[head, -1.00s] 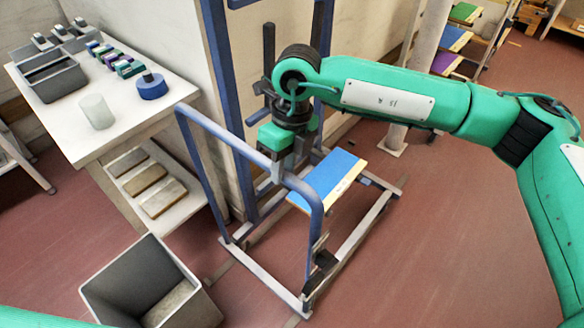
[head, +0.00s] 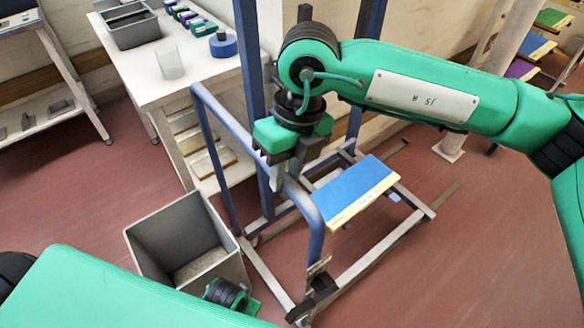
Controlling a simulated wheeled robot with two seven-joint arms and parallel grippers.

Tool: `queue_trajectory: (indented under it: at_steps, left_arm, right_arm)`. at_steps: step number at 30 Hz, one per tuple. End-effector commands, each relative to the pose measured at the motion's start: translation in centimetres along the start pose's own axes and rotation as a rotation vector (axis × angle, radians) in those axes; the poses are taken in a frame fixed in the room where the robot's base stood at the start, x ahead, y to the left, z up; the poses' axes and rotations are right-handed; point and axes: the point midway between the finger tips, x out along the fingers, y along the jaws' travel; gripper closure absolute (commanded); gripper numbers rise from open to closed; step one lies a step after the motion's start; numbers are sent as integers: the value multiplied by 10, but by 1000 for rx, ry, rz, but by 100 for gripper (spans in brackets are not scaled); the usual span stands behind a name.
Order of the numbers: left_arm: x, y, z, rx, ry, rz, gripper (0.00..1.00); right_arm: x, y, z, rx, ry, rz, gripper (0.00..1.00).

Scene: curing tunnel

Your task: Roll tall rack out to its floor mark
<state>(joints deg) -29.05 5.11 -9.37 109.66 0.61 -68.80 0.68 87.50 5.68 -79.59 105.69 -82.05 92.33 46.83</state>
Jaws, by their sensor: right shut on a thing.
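The tall rack has blue posts (head: 252,90), a blue push handle (head: 227,118) and a grey wheeled base (head: 375,247). A board with a blue top and cream edge (head: 352,195) lies low on it. My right gripper (head: 280,168) is shut on the top bar of the handle. My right wrist hides part of the bar and a post. My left arm crosses the lower left; part of what looks like my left gripper (head: 232,294) shows near the bin, its fingers hidden. I cannot make out a floor mark for certain.
A grey open bin (head: 150,235) stands close left of the rack base. A white table (head: 180,88) with trays and small parts is behind it. A pale column (head: 480,95) stands at the back right. Red floor (head: 470,260) is clear on the right.

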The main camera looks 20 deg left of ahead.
Motion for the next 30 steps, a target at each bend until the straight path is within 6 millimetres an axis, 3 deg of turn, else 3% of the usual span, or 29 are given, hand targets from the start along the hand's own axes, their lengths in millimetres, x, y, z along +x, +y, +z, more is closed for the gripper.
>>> queue_trajectory:
  at_steps: [10,11,13,23,30]
  left_arm:
    - [0,0,0,0,0,0,100]
    - [0,0,0,0,0,0,100]
    - [0,0,0,0,1,0,100]
    - [0,0,1,0,-1,0,100]
    - [0,0,1,0,0,0,100]
  right_arm:
    - [3,4,-1,-6,4,7,100]
    - [3,4,-1,-6,4,7,71]
    - [3,4,-1,-6,4,7,57]
    - [0,2,-1,-4,2,3,56]
    - [-36,2,0,-3,-1,1,56]
